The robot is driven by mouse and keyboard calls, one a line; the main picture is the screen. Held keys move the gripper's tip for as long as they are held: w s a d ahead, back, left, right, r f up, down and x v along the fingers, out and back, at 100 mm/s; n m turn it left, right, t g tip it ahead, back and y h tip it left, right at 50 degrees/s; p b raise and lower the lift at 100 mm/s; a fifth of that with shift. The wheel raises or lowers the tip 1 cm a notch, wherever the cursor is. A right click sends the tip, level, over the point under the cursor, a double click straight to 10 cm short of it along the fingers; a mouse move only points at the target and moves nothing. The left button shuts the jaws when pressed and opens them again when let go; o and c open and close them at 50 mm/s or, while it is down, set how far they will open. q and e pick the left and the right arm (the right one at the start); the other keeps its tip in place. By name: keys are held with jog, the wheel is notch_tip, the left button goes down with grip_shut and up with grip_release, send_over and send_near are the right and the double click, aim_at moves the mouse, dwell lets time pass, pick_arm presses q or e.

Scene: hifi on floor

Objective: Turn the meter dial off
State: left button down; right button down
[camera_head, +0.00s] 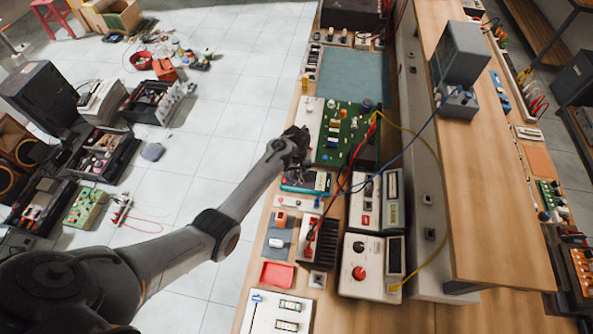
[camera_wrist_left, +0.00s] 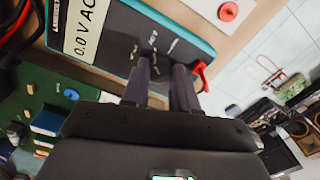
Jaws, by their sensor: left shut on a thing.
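The meter (camera_head: 300,184) is a dark-faced box with a teal edge, lying on the bench below the green circuit board in the head view. In the left wrist view the meter (camera_wrist_left: 118,38) shows a pale display (camera_wrist_left: 84,28) reading "0.0 V AC", with small white markings on its face. My left gripper (camera_head: 299,163) is over the meter. In the left wrist view the fingers of my left gripper (camera_wrist_left: 162,68) reach down to the meter's face, shut with a narrow gap around the dial. The dial itself is mostly hidden between the fingers. My right gripper is not in view.
The green circuit board (camera_head: 352,138) with yellow and blue leads lies just beyond the meter. White instruments (camera_head: 366,210) stand to its right and below. A raised wooden shelf (camera_head: 480,170) runs along the right.

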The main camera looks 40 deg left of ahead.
pick_arm(q)
jog(key=n+p, duration=0.2)
jog(key=shift+r+n, duration=0.2)
jog(key=shift+n, duration=0.1)
jog(key=n+p, duration=0.1)
jog(key=n, duration=0.1)
jog(key=shift+d+f+n, duration=0.1)
jog(key=shift+n, duration=0.2)
jog(key=n, duration=0.3)
jog(key=shift+n+p, duration=0.3)
jog(key=shift+p, duration=0.1)
jog(key=n, duration=0.2)
jog(key=shift+f+n, duration=0.1)
jog(key=shift+n, duration=0.3)
jog(key=n+b, duration=0.1)
jog(key=n, duration=0.2)
jog(key=shift+n, duration=0.3)
jog(key=n+b, duration=0.1)
jog(key=n, duration=0.2)
jog(key=shift+f+n, duration=0.1)
jog(key=shift+n, duration=0.2)
jog(key=n+b, duration=0.3)
jog(key=n, duration=0.2)
jog(key=shift+b, duration=0.3)
jog(key=shift+n+b, duration=0.35)
jog(key=shift+n, duration=0.35)
